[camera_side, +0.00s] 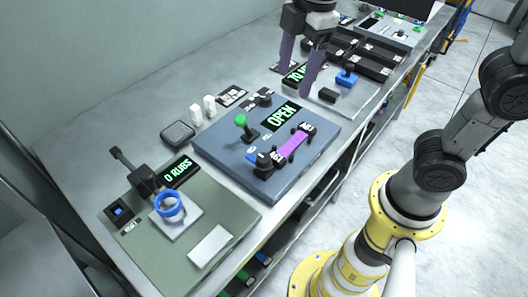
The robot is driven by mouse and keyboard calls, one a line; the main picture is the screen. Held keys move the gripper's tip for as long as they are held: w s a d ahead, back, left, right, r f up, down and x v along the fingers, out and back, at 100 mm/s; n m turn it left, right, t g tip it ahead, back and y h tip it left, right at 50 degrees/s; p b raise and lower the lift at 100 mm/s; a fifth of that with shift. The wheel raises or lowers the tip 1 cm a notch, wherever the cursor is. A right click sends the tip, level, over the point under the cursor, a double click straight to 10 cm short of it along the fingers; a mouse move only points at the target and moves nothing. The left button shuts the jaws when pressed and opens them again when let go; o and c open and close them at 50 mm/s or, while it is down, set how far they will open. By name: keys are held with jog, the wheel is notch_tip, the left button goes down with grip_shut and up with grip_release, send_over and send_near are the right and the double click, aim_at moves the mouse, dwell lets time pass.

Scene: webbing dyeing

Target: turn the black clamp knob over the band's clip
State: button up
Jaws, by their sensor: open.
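A purple band (292,146) lies stretched across the blue-grey panel (222,147). A black clamp piece (266,168) sits at its lower-left end, with a small blue part beside it. Another black clamp piece (305,128) with a white label sits at its upper-right end. The clamp knob and the clip are too small to tell apart. A display (283,115) on the panel reads OPEN. My gripper (297,80) is open and empty, with its two purple fingers apart, pointing down. It appears above and behind the panel, apart from the band.
A green-ball lever (241,120) stands on the panel behind the band. A green-grey board (165,260) at the front left holds a blue ring (169,206) and a display (179,171) reading 0 RUBS. A blue-handled part (346,77) and black bins (362,58) stand at the back right.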

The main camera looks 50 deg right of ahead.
jog(key=n+g, duration=0.2)
send_over(264, 158)
notch_tip(264, 158, down, 4)
jog(key=shift+h, duration=0.3)
notch_tip(264, 158, down, 14)
jog(key=shift+r, duration=0.15)
grip_shut()
